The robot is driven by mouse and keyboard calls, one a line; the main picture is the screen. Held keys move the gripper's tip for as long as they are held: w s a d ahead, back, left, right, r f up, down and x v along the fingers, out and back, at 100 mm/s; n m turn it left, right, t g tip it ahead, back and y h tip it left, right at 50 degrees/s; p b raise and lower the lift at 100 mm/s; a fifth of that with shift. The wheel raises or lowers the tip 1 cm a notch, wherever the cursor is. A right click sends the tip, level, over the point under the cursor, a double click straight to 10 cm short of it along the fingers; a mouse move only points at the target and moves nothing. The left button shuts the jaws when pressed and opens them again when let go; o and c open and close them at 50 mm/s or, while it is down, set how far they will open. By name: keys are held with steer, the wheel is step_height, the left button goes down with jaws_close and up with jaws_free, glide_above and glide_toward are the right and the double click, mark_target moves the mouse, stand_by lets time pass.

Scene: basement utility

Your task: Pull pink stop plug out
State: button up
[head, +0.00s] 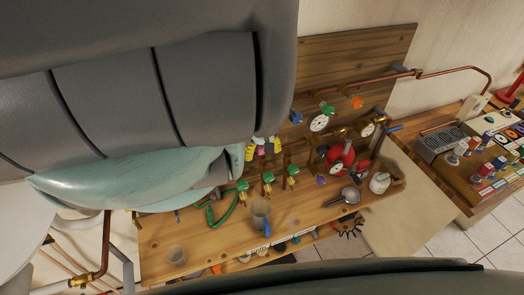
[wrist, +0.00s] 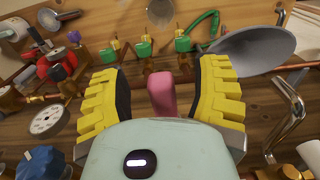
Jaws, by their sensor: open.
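The pink stop plug (wrist: 162,92) shows in the wrist view as a small pink block in front of the wooden board. My gripper (wrist: 161,72) is open, with one yellow finger on each side of the plug and a visible gap on both sides. The plug is between the fingers but not clasped. In the head view my gripper (head: 262,147) is small and partly hidden by my arm, close to the board; a bit of pink (head: 277,145) shows at its fingers. The plug's seat is hidden.
Green-handled brass valves (head: 267,178) stand below my gripper, with a green hose (head: 222,212) at left. Pressure gauges (head: 319,123) and a red part (head: 341,157) are to the right. A glass (head: 260,212) and a ladle (head: 349,195) are on the wooden bench (head: 215,240).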

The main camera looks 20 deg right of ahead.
jaws_close()
stand_by(0.4)
steer(key=shift+s, duration=0.15)
steer(key=s+p, duration=0.4)
steer(key=p, duration=0.1)
steer(key=shift+s, duration=0.3)
stand_by(0.7)
